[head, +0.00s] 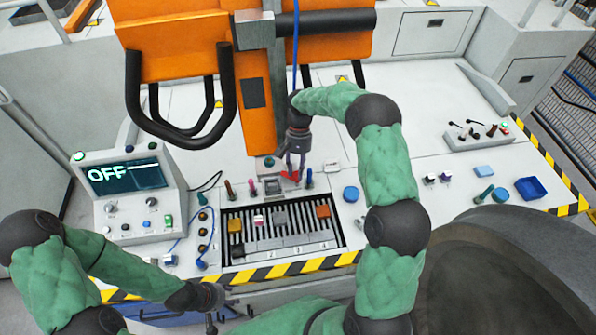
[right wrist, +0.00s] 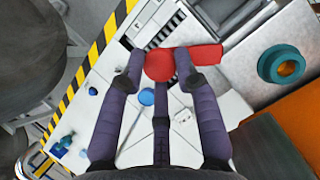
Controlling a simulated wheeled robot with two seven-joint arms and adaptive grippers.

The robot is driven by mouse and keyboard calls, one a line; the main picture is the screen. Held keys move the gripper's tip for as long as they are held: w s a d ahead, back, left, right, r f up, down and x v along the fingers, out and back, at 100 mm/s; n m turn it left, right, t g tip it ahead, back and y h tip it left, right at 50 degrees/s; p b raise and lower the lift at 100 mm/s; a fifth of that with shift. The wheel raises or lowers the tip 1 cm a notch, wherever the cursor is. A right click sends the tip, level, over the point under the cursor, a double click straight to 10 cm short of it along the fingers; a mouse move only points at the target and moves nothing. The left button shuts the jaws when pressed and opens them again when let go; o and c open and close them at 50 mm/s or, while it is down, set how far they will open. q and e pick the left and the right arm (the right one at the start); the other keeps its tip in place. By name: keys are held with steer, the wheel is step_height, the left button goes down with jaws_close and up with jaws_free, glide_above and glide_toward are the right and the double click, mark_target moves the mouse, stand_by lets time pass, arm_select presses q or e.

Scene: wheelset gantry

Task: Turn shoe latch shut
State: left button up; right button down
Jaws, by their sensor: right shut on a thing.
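A red latch (head: 290,175) stands at the back edge of the slotted panel, just under my right gripper. In the right wrist view the red latch (right wrist: 207,55) has a rounded end between the fingertips and a flat part reaching to the right. My right gripper (head: 293,170) points down and is shut on it; its fingers show large in the right wrist view (right wrist: 155,70). The shoe itself cannot be made out. My left gripper (head: 211,318) is low at the front edge, away from the latch, and its fingers are too unclear to read.
A slotted tray (head: 338,226) with small coloured blocks lies in front of the latch. A console reading OFF (head: 125,175) stands at left. An orange gantry post (head: 258,110) rises behind. A blue tray (head: 531,188) and a blue round cap (head: 351,194) are at right.

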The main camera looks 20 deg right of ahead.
steer(key=n, duration=0.2)
steer(key=n+h+b, duration=0.1)
steer(key=shift+w+a+f+n+g, duration=0.1)
steer(key=shift+a+n+g, duration=0.05)
steer(key=shift+n+g, duration=0.2)
steer(key=shift+a+n+h+b, duration=0.15)
steer(key=shift+n+h, duration=0.3)
steer(key=shift+n, duration=0.55)
steer(key=shift+n+h+b, duration=0.15)
steer(key=shift+n+h, duration=0.3)
steer(key=shift+n, duration=0.5)
steer(key=c, duration=0.9)
jaws_free()
steer(key=v, duration=1.2)
steer(key=shift+a, duration=0.1)
